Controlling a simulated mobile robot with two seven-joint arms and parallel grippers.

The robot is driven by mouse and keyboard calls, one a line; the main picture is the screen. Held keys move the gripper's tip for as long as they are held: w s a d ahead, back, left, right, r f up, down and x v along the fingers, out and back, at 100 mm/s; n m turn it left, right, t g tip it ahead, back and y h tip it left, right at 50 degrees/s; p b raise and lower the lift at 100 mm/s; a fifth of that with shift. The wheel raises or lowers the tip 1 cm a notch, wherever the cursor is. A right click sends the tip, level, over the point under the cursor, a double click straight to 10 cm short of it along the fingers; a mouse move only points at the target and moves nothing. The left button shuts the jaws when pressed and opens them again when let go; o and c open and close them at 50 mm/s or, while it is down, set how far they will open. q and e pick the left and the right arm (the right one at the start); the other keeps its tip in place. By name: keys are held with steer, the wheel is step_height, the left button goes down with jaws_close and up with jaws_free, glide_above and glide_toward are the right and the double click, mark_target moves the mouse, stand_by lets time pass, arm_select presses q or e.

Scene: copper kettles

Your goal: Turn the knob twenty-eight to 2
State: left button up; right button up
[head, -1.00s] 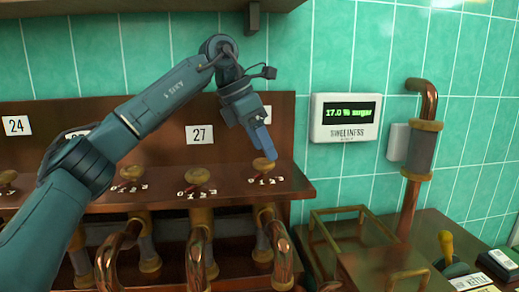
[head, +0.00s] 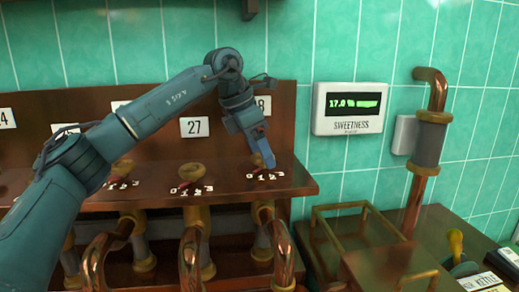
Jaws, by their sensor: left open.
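The label 28 (head: 264,103) is partly hidden behind my left arm. My right gripper is not in view.
Knob 27 (head: 191,171) stands to the left under its label (head: 194,127). A white sweetness display (head: 348,109) reading 17.0 % hangs on the tiled wall to the right. Copper pipes (head: 278,255) run below the ledge. A brass-railed frame (head: 330,207) stands at lower right.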

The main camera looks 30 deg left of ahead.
arm_select(q)
steer(key=c, duration=1)
steer(key=shift+n, duration=0.4)
steer(key=n, duration=0.2)
steer(key=n+y, duration=0.1)
steer(key=n+t+y, duration=0.1)
steer(key=n, duration=0.1)
steer(key=shift+s+d+n, duration=0.1)
steer(key=shift+d+n, duration=0.15)
steer(key=shift+n, duration=0.05)
steer(key=n+y, duration=0.2)
steer(key=n, duration=0.3)
steer(key=shift+d, duration=0.15)
steer(key=shift+n, duration=0.3)
steer(key=o, duration=1)
